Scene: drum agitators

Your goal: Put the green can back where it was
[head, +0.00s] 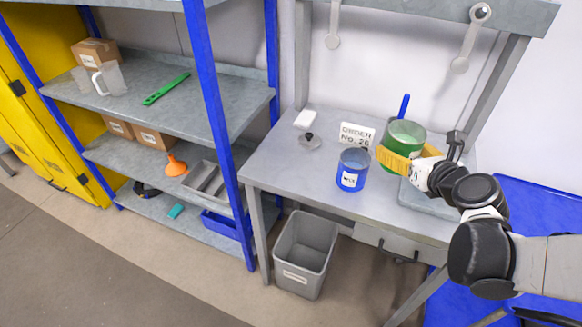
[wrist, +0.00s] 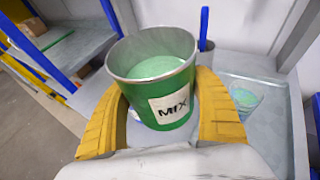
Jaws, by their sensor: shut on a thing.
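The green can (head: 404,134) is upright over the right part of the grey workbench (head: 290,160). It is open at the top, with pale green contents. In the wrist view the can (wrist: 152,62) fills the middle and shows a white label reading MIX. My gripper (head: 408,160) has its yellow fingers on both sides of the can, shut on it. The fingers also show in the wrist view (wrist: 160,112). The can's bottom is partly hidden, and I cannot tell whether it touches the bench.
A blue can (head: 352,170) with a white label stands close by on the left. An order card (head: 357,134) stands behind it. A clear cup (wrist: 245,96) is right of the green can in the wrist view. A blue handle (head: 403,105) rises behind. The bench's left front is clear.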

